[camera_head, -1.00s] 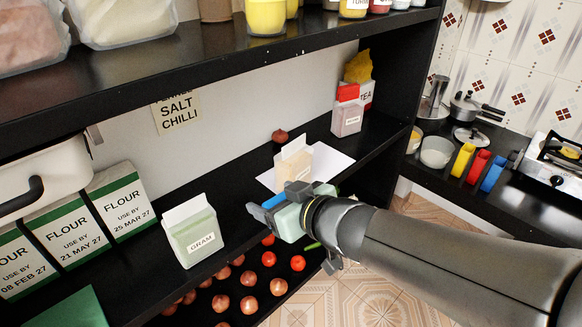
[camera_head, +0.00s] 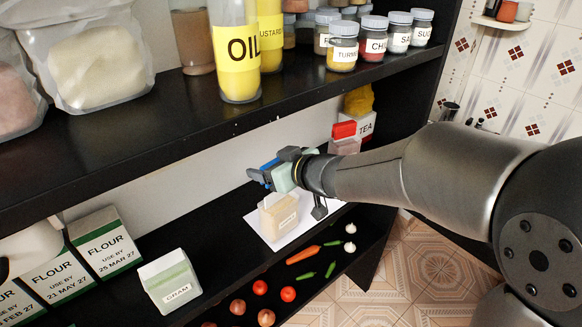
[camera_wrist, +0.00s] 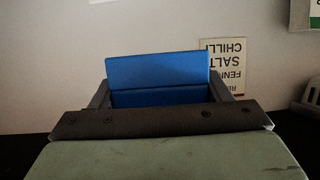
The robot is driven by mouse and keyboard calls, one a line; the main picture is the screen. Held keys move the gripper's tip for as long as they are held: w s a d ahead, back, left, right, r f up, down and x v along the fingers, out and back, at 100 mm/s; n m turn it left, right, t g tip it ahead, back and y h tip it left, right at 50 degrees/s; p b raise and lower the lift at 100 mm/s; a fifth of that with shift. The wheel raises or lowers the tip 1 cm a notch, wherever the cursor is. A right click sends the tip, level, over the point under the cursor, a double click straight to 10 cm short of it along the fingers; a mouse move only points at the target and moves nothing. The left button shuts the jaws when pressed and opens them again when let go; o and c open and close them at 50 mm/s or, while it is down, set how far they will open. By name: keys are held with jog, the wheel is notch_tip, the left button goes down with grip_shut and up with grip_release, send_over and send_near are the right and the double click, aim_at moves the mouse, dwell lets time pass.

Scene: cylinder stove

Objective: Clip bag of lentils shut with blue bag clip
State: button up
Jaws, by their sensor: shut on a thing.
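My gripper (camera_head: 262,176) is shut on the blue bag clip (camera_head: 270,164). The clip also shows between the fingers in the wrist view (camera_wrist: 158,72). A small beige bag (camera_head: 279,216) with a white label too small to read stands upright on a white sheet (camera_head: 258,225) on the lower shelf. I cannot confirm that it is the lentils. The gripper and clip appear above this bag in the head view, apart from it. The bag does not show in the wrist view, and its top is partly hard to make out below the gripper.
A GRAM bag (camera_head: 170,282) stands to the left, with FLOUR packs (camera_head: 105,242) beyond it. A red-topped bag (camera_head: 345,138) and a TEA box (camera_head: 364,126) stand behind right. The upper shelf (camera_head: 200,110), with oil and jars, overhangs. Vegetables lie below.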

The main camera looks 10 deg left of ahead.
jog(key=shift+w+a+r, duration=0.1)
jog(key=shift+w+r, duration=0.05)
jog(key=shift+w, duration=0.65)
jog(key=b, duration=0.5)
send_over(279, 211)
jog(key=w+a, duration=0.2)
jog(key=w, duration=0.2)
jog(key=shift+s+f, duration=0.15)
jog(key=shift+f, duration=1.6)
jog(key=shift+s+f, duration=0.1)
jog(key=shift+f, duration=1.65)
jog(key=shift+f, duration=0.3)
jog(key=o, duration=1)
jog(key=shift+o, duration=0.2)
